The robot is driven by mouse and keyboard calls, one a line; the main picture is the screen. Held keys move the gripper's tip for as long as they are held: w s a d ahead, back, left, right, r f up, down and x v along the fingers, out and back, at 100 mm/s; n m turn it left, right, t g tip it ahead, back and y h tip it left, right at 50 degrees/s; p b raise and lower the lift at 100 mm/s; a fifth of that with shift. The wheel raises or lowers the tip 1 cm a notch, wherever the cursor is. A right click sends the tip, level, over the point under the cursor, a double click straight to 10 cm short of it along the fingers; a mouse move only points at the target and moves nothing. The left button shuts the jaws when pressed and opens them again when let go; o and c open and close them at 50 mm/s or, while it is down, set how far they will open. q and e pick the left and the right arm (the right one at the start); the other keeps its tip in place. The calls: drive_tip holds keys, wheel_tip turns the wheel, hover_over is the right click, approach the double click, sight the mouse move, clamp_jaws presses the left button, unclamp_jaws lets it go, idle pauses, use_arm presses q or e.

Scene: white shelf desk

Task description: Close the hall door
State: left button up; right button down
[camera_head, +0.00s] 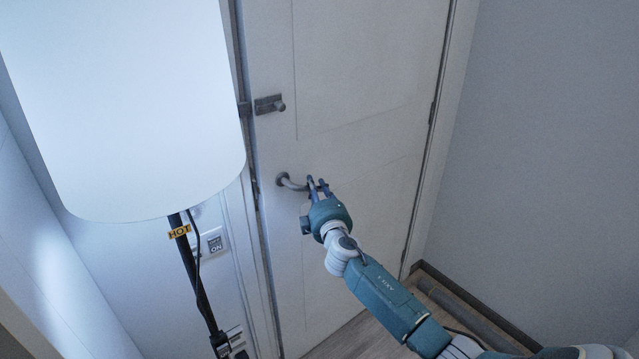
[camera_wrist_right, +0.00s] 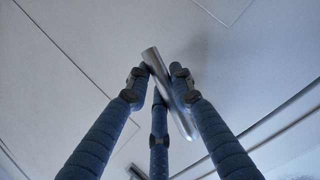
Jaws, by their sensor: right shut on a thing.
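The white hall door (camera_head: 345,150) stands in its frame in the head view, and it looks shut or nearly shut; I cannot tell whether it is latched. Its grey lever handle (camera_head: 292,184) is on the left side of the door, below a small bolt latch (camera_head: 269,104). My right gripper (camera_head: 318,186) is at the free end of the handle, with its fingers shut around it. In the right wrist view the blue fingers (camera_wrist_right: 160,85) close on the metal handle bar (camera_wrist_right: 172,92). My left gripper does not show.
A large white lampshade (camera_head: 130,100) on a black stand with a "HOT" tag (camera_head: 179,232) fills the left side, close to the door frame. A wall switch (camera_head: 214,243) is behind it. A grey wall (camera_head: 550,150) bounds the right. Some wooden floor (camera_head: 345,338) shows below.

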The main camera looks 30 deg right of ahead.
drive_tip(key=shift+w+a+f+m+p, duration=0.15)
drive_tip(key=shift+a+f+m+p, duration=0.25)
drive_tip(key=shift+m+p, duration=0.3)
drive_tip(key=shift+f+g, duration=0.1)
drive_tip(key=shift+g, duration=0.2)
drive_tip(key=shift+f+m+y, duration=0.1)
drive_tip(key=shift+m+y, duration=0.2)
drive_tip(key=shift+a+f, duration=0.15)
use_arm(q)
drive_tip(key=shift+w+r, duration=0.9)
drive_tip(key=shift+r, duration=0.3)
